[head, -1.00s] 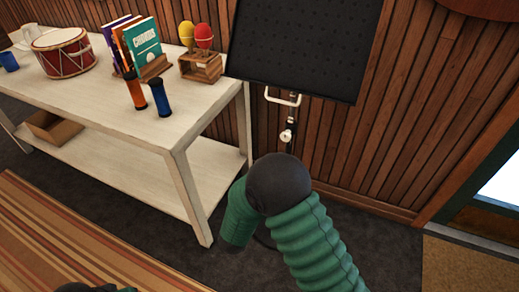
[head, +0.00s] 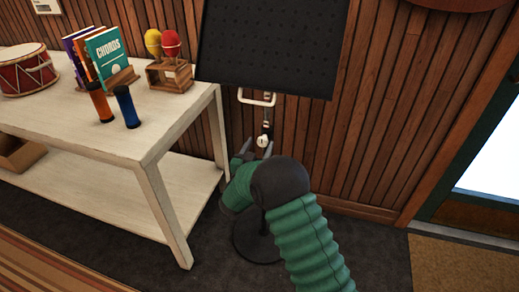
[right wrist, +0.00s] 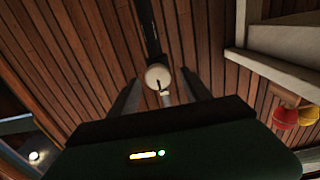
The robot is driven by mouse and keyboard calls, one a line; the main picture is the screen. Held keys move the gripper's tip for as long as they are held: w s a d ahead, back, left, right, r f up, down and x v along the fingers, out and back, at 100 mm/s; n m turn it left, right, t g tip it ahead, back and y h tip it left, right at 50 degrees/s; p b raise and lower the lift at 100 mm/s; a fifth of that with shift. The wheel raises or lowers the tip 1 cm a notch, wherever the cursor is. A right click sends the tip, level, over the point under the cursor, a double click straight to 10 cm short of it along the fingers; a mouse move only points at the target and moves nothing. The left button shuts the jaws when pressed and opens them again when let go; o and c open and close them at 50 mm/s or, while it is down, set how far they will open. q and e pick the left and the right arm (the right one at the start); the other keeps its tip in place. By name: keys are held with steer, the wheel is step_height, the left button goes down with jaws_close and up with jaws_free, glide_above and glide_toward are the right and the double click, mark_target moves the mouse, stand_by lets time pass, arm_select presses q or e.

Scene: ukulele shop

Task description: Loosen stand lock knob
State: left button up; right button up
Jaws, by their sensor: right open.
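The black music stand has a large perforated panel (head: 270,45), a white handle bar (head: 257,98) below it and a round dark base on the floor. The pale round lock knob (head: 262,141) sits on its pole under the handle. My right gripper (head: 259,146) is open, its fingertips just below and around the knob's level. In the right wrist view the knob (right wrist: 158,77) shows between the spread fingers of the gripper (right wrist: 160,85), near their tips. I cannot tell whether they touch it. My right arm hides much of the lower pole. My left gripper is not in view.
A pale wooden table (head: 120,150) stands left of the stand, its near leg close to my right arm. It holds a red drum (head: 25,70), books, shakers and maracas.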

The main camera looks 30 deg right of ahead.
steer(key=shift+d, duration=0.25)
steer(key=shift+d, duration=0.1)
steer(key=shift+c, duration=1)
steer(key=shift+f, duration=0.1)
jaws_close()
